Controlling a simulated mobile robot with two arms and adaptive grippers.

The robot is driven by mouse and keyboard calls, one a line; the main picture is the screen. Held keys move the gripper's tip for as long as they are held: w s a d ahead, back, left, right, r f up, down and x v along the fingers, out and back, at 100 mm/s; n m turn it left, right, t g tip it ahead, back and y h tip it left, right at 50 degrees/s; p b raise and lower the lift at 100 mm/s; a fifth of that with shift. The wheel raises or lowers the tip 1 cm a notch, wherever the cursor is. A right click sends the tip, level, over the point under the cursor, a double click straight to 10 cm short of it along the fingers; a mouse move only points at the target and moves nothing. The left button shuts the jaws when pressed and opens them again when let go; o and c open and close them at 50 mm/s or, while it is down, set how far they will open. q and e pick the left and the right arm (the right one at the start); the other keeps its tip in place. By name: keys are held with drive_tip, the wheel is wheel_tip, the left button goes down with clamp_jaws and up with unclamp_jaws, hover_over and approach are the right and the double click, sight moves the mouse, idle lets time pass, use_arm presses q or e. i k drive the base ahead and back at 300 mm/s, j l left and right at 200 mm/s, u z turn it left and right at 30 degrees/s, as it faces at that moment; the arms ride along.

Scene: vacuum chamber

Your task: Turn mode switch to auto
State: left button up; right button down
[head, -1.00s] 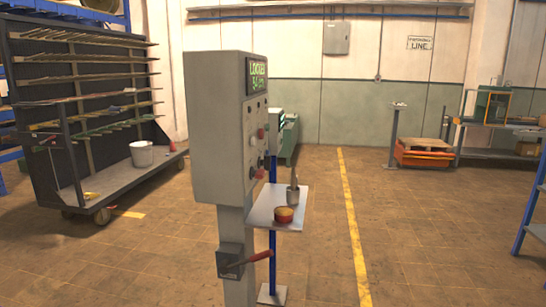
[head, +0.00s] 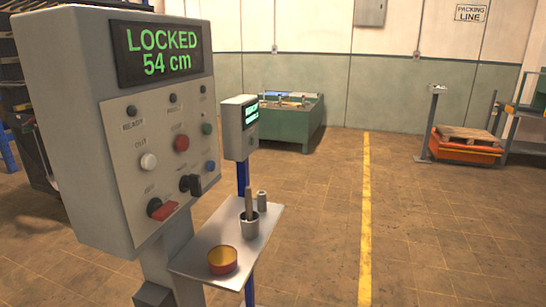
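A grey control box (head: 75,130) on a post stands close at the left of the head view. Its display (head: 157,52) reads "LOCKED 54 cm" in green. The panel below carries several round buttons in white, red, green, blue and black. Low on the panel are a black rotary switch (head: 190,183) and a red-handled switch (head: 162,209). The small labels are too blurred to read surely, so I cannot tell which one is the mode switch or its setting. Neither of my grippers is in view.
A small metal shelf (head: 200,264) juts out beside the post, holding a yellow-red bowl (head: 222,260) and a metal cup (head: 249,226). A second display box (head: 237,120) stands behind on a blue post. Open floor lies right, along a yellow line (head: 366,210).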

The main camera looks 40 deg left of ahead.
sight(192, 182)
drive_tip(key=i+l+u, duration=0.1)
drive_tip(key=i+u, duration=0.2)
drive_tip(key=i, duration=0.2)
drive_tip(key=i+l+u, duration=0.25)
drive_tip(key=i, duration=0.3)
drive_tip(key=i+l+u, duration=0.3)
drive_tip(key=i, duration=0.15)
